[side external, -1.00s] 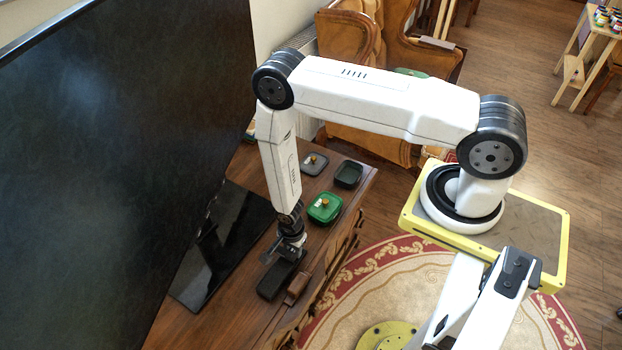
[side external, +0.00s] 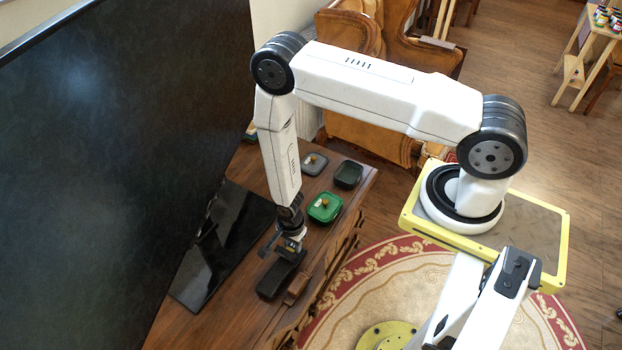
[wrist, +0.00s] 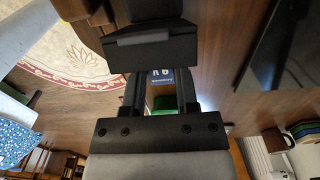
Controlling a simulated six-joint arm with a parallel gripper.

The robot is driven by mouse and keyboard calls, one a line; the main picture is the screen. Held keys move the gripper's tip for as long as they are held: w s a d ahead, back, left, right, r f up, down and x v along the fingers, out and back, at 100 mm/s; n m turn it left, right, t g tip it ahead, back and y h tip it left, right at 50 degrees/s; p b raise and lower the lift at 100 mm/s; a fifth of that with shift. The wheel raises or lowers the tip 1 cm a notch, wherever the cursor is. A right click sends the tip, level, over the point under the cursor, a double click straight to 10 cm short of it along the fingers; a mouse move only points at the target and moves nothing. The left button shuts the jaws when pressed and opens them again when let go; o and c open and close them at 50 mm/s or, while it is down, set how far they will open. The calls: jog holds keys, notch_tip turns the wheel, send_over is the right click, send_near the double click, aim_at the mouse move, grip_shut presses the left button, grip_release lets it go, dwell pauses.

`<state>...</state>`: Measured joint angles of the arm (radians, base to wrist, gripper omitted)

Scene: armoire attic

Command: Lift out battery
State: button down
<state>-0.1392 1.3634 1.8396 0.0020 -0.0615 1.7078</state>
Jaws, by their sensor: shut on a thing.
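A black oblong box (side external: 272,283) lies on the wooden table, just below my gripper (side external: 286,250) in the side view. In the wrist view, a black block (wrist: 150,48) crosses the far ends of the fingers of my gripper (wrist: 160,88). A small dark-blue surface with pale lettering (wrist: 161,76) shows between the fingers; it looks like the battery, but most of it is hidden. My gripper is shut on it. Whether it is clear of the box cannot be told.
A brown wooden piece (side external: 297,287) sits right beside the box. A green dish (side external: 325,208), a dark dish (side external: 348,174) and a grey one (side external: 314,164) stand farther back. A large black screen (side external: 110,130) on a glossy stand (side external: 215,250) is close on the left.

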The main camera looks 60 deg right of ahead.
jog(key=shift+r, duration=0.6)
jog(key=shift+r, duration=0.65)
jog(key=shift+w+d, duration=0.1)
jog(key=shift+d, duration=0.05)
